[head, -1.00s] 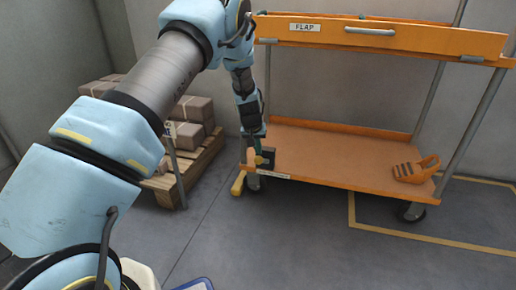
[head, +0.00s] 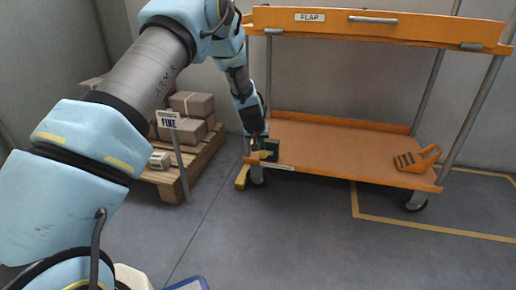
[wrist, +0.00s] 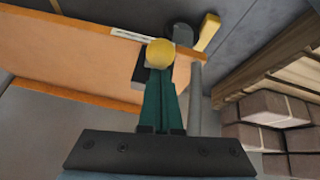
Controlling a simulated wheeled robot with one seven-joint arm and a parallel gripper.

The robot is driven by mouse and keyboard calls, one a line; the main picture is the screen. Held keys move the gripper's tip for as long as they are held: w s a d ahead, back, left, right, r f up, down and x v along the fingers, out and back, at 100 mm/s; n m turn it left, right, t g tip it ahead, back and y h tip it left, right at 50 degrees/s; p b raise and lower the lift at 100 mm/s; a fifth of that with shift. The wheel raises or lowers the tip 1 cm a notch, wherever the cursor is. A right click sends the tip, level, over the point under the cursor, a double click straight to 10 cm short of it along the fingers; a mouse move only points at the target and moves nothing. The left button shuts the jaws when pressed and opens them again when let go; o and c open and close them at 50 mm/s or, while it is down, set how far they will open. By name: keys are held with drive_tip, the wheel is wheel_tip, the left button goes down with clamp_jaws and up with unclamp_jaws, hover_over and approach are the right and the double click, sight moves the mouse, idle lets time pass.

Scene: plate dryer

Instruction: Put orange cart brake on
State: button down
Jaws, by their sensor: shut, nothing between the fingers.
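The orange cart (head: 330,155) stands against the back wall, with a flap on top and a low shelf. A yellow brake pedal (head: 242,177) sticks out by the wheel at its left front corner; it also shows in the wrist view (wrist: 208,32) beside the dark wheel (wrist: 181,34). My gripper (head: 262,150) reaches down to that corner, just above and right of the pedal. In the wrist view its green fingers (wrist: 160,75) are together and empty. A round yellow knob (wrist: 160,52) shows at their tips; I cannot tell whether they touch it.
A dark block (head: 270,147) sits on the shelf corner beside my gripper. An orange slotted object (head: 417,158) lies at the shelf's right.

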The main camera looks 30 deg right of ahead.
sight(260, 154)
drive_tip(key=f+t+b, duration=0.1)
drive_tip(key=b, duration=0.1)
drive_tip(key=s+a+f+h+b, duration=0.1)
drive_tip(key=f+b, duration=0.1)
drive_tip(key=b, duration=0.1)
drive_tip(key=shift+s+a+f+t+h+b, duration=0.2)
drive_tip(key=shift+t+h+b, duration=0.1)
drive_tip(key=shift+t+b, duration=0.1)
drive_tip(key=shift+t+h, duration=0.5)
drive_tip(key=shift+s+a+f+b, duration=0.2)
drive_tip(key=shift+s+f, duration=0.05)
drive_tip(key=shift+f, duration=0.45)
drive_tip(key=shift+s+a+f+b, duration=0.25)
drive_tip(key=shift+s+f, duration=0.05)
drive_tip(key=shift+f, duration=0.4)
drive_tip(key=shift+s+a+f+b, duration=0.2)
drive_tip(key=shift+s+f, duration=0.05)
drive_tip(key=shift+f, duration=0.45)
drive_tip(key=shift+s+a+f, duration=0.1)
drive_tip(key=shift+f, duration=0.15)
wheel_tip(260, 154, up, 5)
drive_tip(key=w+p, duration=0.1)
drive_tip(key=p, duration=0.3)
drive_tip(key=s+a+r+p, duration=0.3)
drive_tip(key=s+a, duration=0.3)
drive_tip(key=shift+s+a+r, duration=0.2)
drive_tip(key=shift+a, duration=0.1)
